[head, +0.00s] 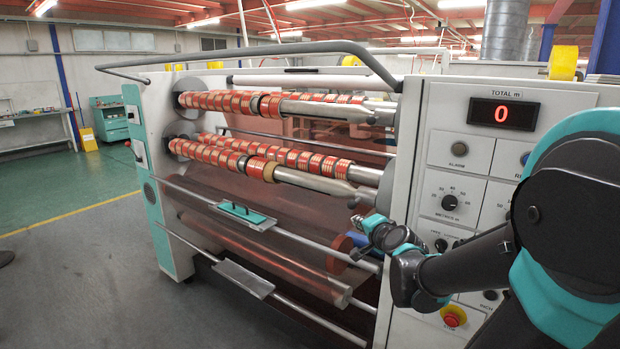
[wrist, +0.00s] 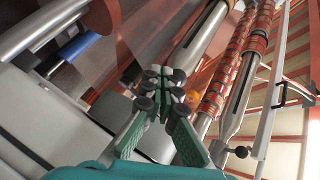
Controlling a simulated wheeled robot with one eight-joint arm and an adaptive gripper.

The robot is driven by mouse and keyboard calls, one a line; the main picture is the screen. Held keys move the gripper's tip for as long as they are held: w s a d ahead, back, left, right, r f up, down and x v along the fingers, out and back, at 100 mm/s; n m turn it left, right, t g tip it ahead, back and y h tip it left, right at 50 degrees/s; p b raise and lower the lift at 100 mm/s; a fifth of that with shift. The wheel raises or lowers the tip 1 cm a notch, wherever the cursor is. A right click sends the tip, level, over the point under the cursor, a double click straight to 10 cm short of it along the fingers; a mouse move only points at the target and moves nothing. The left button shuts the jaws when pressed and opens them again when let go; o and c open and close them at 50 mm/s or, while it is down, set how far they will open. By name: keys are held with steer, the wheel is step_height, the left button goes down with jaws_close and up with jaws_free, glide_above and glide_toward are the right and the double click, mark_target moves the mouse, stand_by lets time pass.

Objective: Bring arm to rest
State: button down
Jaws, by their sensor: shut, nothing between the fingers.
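My arm reaches in from the right in the head view, across the front of the machine's control panel (head: 470,110). My gripper (head: 358,222) is at the panel's left edge, pointing left toward the rollers. In the wrist view my gripper (wrist: 162,80) has its green fingers brought together at the dark tips, with nothing between them. It appears apart from the rollers behind it. The tape rewinding machine (head: 150,120) fills the middle of the head view.
Spindles carry several red tape rolls (head: 225,101). A red film web (head: 270,230) runs below them, with a steel bar (head: 270,237) in front. A red stop button (head: 453,318) is low on the panel. The display (head: 503,114) reads 0. Open floor (head: 70,270) lies at left.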

steer(key=s+d+f+n+g+h, duration=0.1)
steer(key=s+d+f+n+g, duration=0.1)
steer(key=s+f+n+g, duration=0.3)
steer(key=s+d+f+n+g+h, duration=0.2)
steer(key=s+f+n+g, duration=0.3)
steer(key=s+f, duration=0.9)
steer(key=shift+s+d+f+n+h, duration=0.15)
steer(key=shift+s+d+n+h, duration=0.15)
steer(key=shift+s+d+n, duration=0.4)
steer(key=c, duration=2.3)
jaws_free()
steer(key=shift+a, duration=0.25)
